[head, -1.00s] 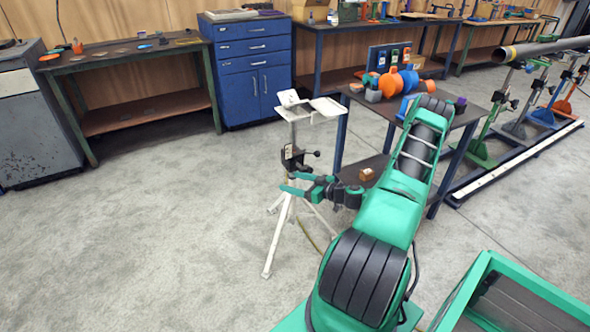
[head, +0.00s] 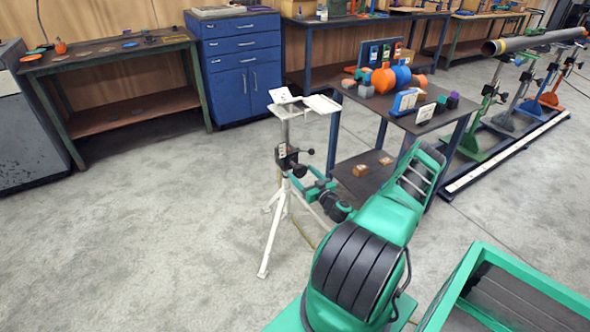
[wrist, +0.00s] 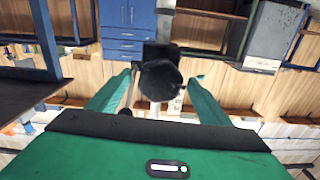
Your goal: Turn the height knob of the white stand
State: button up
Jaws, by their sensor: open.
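The white stand (head: 279,222) stands on its tripod legs on the concrete floor, left of the cart. Its black height knob and clamp block (head: 297,170) sit on the post below the white top plate. My gripper (head: 303,180) is open and close to the right side of the clamp. In the wrist view a dark round knob (wrist: 160,82) shows between the two green fingers of my gripper (wrist: 160,92), with gaps visible on both sides. I cannot tell whether a finger touches it.
A dark metal cart (head: 440,118) with pipe fittings stands right behind my arm. Small brown blocks (head: 361,170) lie on its lower shelf. A blue cabinet (head: 238,65) and a workbench (head: 110,65) line the wall. The floor left of the stand is clear.

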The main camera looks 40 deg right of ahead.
aim_at(296, 167)
jog(key=shift+x, duration=2.7)
jog(key=shift+c, duration=0.2)
jog(key=c, duration=1)
